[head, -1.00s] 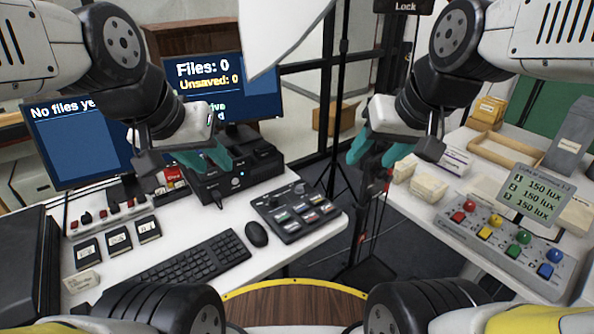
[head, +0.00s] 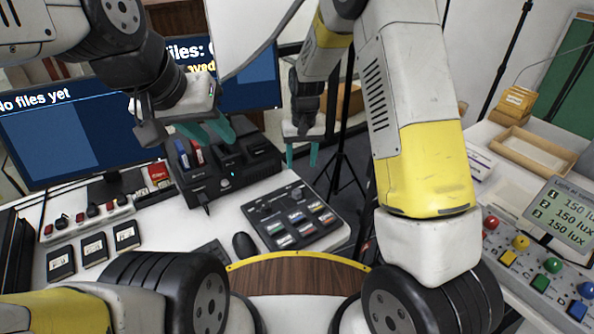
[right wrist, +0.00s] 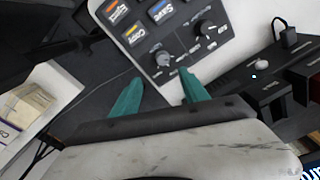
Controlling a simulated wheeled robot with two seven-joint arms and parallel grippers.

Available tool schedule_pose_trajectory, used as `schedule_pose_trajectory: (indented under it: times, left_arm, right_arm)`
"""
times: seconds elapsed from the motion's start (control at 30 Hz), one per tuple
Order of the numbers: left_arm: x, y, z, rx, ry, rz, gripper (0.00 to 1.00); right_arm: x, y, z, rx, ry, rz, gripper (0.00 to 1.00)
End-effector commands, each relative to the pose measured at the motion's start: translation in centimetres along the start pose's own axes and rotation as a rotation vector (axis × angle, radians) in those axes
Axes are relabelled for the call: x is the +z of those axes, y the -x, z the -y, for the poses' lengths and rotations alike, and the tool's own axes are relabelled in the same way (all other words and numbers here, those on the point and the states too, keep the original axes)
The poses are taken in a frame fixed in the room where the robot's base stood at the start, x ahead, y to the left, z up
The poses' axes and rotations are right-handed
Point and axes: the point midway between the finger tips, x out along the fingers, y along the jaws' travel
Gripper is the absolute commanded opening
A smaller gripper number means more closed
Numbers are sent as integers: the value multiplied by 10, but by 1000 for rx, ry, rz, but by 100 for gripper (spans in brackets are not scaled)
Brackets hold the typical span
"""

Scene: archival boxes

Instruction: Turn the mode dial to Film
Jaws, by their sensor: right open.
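The dark control panel (head: 318,232) with several coloured buttons lies on the white desk in the head view. It has two knobs, seen in the right wrist view as a nearer knob (right wrist: 163,58) and a farther knob (right wrist: 204,27). Their labels are too small to read, so I cannot tell which is the mode dial. My right gripper (head: 301,156) is open and empty, above and beyond the panel. In the right wrist view its teal fingers (right wrist: 161,88) point toward the nearer knob, apart from it. My left gripper (head: 204,131) is open and empty above the black card reader.
A black card-reader box (head: 222,176) stands behind the panel, with two monitors (head: 75,128) at the back left. A mouse (head: 244,245) is left of the panel. Another table at right holds a light controller (head: 537,265) and an open wooden tray (head: 538,155).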

Motion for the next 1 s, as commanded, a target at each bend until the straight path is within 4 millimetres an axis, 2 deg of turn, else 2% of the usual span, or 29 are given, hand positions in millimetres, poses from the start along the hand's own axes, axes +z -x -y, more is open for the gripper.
schedule_pose_trajectory:
  times: [0.03,0.1,0.37,0.7,0.83,1.0]
  left_arm:
    - [0,0,0,0,0,0,34]
    - [0,0,0,0,0,0,34]
    - [0,0,0,0,0,0,34]
    - [0,0,0,0,0,0,34]
    - [0,0,0,0,0,0,34]
    - [0,0,0,0,0,0,34]
  right_arm:
    - [-2,-16,4,12,9,16,53]
    - [-4,-30,7,23,16,29,53]
    - [-5,-60,10,35,22,44,53]
    - [-3,-111,8,33,23,42,53]
    - [-3,-121,8,32,23,42,53]
    - [-3,-123,8,32,23,40,53]
